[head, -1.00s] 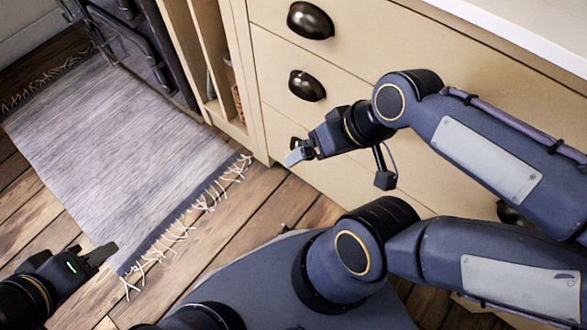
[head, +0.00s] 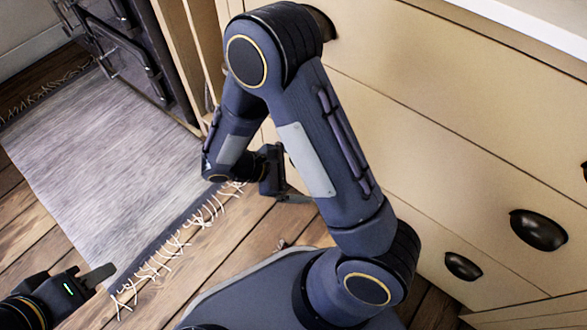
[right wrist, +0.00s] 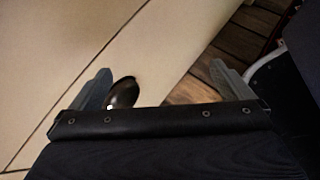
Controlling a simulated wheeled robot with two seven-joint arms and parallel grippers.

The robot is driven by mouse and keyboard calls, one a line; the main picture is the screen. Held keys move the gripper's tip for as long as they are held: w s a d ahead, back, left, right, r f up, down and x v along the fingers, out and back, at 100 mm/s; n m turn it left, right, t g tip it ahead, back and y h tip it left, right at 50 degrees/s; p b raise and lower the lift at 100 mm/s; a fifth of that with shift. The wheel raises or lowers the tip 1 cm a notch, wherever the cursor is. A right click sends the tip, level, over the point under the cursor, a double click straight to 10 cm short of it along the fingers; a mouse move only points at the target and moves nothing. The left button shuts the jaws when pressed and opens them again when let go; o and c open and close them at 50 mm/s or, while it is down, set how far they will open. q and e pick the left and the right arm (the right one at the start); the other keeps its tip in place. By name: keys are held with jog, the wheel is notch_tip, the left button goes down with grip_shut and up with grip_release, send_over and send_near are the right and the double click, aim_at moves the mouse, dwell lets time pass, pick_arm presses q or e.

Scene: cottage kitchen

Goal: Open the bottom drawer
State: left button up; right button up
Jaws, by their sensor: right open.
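The bottom drawer (head: 425,235) is the lowest cream front, flush with the cabinet. One of its dark cup handles (head: 462,265) shows at the lower right in the head view. My right gripper (head: 288,197) is low in front of the cabinet's left end, partly behind my own arm. In the right wrist view my right gripper (right wrist: 165,85) is open and empty. A dark cup handle (right wrist: 122,93) on a cream front near the floor appears between its fingers, nearer the left one; contact cannot be told. My left gripper (head: 92,279) is over the floor at lower left; its finger gap is unclear.
Higher drawers carry more dark handles (head: 538,228). A grey fringed rug (head: 110,165) lies on the wooden floor (head: 235,238) at left. A dark stove (head: 125,45) stands at the back left. My right arm hides the drawers' left part.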

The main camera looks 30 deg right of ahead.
jog(key=w+a+f+n+t+h, duration=0.4)
jog(key=a+f+n+t+h, duration=0.15)
jog(key=f+n+t, duration=0.45)
jog(key=b+x, duration=0.2)
jog(key=x, duration=0.6)
jog(key=shift+d, duration=0.25)
jog(key=c, duration=1.2)
